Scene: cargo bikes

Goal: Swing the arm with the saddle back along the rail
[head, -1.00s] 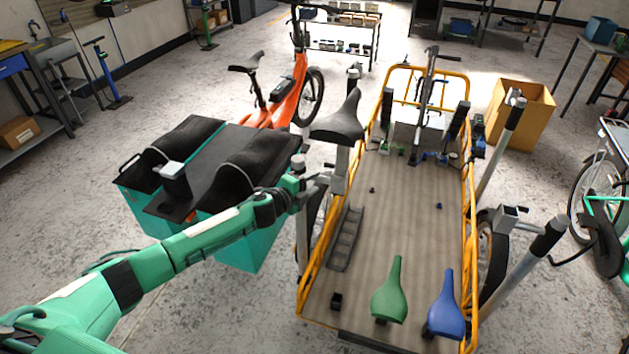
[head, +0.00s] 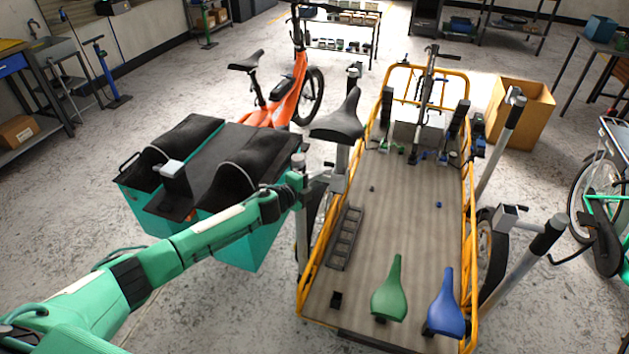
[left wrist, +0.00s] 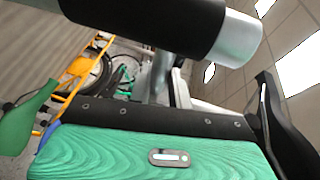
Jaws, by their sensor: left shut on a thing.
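A black saddle (head: 338,124) sits upright on a short post (head: 342,160) over the left edge of the cargo bed, beside the yellow rail (head: 312,262). My left gripper (head: 326,180) reaches in from the left and is shut on the metal piece below the saddle; its fingertips are small and partly hidden. In the left wrist view, a black tube with a silver end (left wrist: 238,40) crosses the top, close to the camera. The gripping point does not show clearly there. My right gripper is out of view.
A green saddle (head: 389,288) and a blue saddle (head: 445,304) stand at the near end of the cargo bed (head: 410,225). A teal box with black covers (head: 240,245) is close beneath my left arm. Metal posts (head: 530,255) stand on the right side.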

